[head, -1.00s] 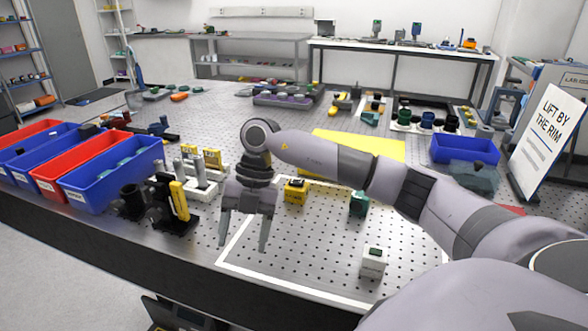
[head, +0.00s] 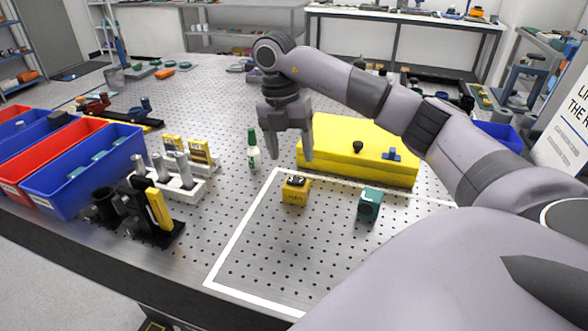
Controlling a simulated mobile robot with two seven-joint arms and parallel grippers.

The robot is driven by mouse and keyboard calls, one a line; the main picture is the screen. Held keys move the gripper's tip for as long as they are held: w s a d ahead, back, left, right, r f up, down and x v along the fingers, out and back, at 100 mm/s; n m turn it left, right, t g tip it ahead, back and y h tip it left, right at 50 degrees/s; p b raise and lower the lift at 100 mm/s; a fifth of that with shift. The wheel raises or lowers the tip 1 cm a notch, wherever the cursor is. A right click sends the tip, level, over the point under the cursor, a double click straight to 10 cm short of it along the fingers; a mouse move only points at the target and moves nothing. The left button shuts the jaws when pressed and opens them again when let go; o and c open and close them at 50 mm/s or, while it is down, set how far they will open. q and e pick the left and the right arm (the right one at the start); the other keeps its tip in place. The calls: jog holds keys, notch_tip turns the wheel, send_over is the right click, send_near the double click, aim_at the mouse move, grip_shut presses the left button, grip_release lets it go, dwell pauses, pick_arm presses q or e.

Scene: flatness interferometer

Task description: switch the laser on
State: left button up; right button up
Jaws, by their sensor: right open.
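I cannot tell for sure which object is the laser. A small yellow cube (head: 295,191) with a dark top and a green cube (head: 370,205) with a dark round face stand inside the white outline on the perforated table. My right gripper (head: 290,155) is open and empty, pointing down. In the picture its fingertips are above the yellow cube, in front of the left end of a large yellow block (head: 350,163). A black knob (head: 358,147) and a blue piece (head: 391,155) sit on that block. No power switch is clear. My left gripper is out of view.
A white rack (head: 184,187) and a black stand (head: 155,238) are further left, beside a blue bin (head: 85,188). The front of the outlined area is clear; my arm hides its right side.

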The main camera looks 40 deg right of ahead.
aim_at(296, 180)
jog(key=shift+s+d+f, duration=0.1)
jog(key=shift+s+f, duration=0.1)
jog(key=shift+f, duration=1.35)
jog(key=shift+s+d+f, duration=0.1)
jog(key=shift+s+f, duration=0.05)
jog(key=shift+f, duration=1.4)
jog(key=c, duration=1.1)
jog(key=shift+o, duration=0.2)
jog(key=shift+s+d+f+t+y+b, duration=0.1)
jog(key=shift+s+d+t+y+b, duration=0.05)
jog(key=shift+t+y+b, duration=0.2)
jog(key=shift+t, duration=0.25)
